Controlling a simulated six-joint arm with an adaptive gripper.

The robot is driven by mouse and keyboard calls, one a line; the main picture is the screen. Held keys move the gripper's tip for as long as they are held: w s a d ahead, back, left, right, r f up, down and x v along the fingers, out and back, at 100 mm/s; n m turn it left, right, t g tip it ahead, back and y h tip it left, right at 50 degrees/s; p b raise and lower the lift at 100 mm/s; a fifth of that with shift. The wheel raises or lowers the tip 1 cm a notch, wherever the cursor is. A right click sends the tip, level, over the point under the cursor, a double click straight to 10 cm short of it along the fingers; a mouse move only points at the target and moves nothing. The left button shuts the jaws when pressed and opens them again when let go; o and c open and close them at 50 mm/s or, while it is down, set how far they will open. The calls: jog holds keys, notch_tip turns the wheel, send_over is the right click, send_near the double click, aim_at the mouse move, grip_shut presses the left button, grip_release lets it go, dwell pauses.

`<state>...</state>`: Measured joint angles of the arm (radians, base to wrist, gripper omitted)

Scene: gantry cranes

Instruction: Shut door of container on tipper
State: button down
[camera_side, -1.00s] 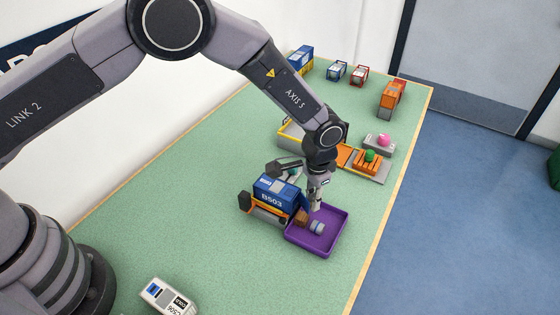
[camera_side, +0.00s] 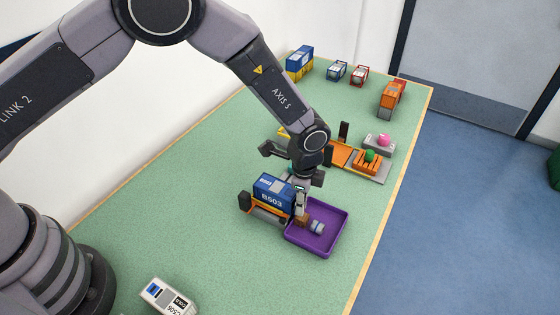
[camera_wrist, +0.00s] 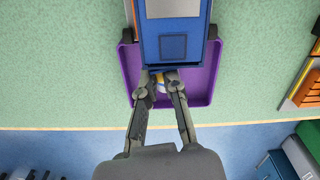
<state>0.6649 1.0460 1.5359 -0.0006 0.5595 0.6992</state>
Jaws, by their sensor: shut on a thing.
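The blue container (camera_side: 273,192) marked BS03 sits on the orange and grey tipper (camera_side: 262,214). In the wrist view the container (camera_wrist: 173,46) points its end at my gripper. My gripper (camera_side: 301,208) is at that end, low and close against it. In the wrist view the fingertips (camera_wrist: 160,76) are close together at the container's edge, shut on what looks like its door. The door itself is mostly hidden behind the fingers, so its exact angle cannot be told.
A purple tray (camera_side: 334,213) lies at the container's end, holding a grey-blue cylinder (camera_side: 318,227) and a brown block (camera_side: 302,219). Orange and grey platforms with a green ball (camera_side: 369,156) and pink ball (camera_side: 384,140) stand behind.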

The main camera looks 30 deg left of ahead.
jog(key=shift+a+m, duration=0.15)
jog(key=shift+m, duration=0.35)
jog(key=c, duration=1.2)
grip_release()
notch_tip(320, 180, up, 12)
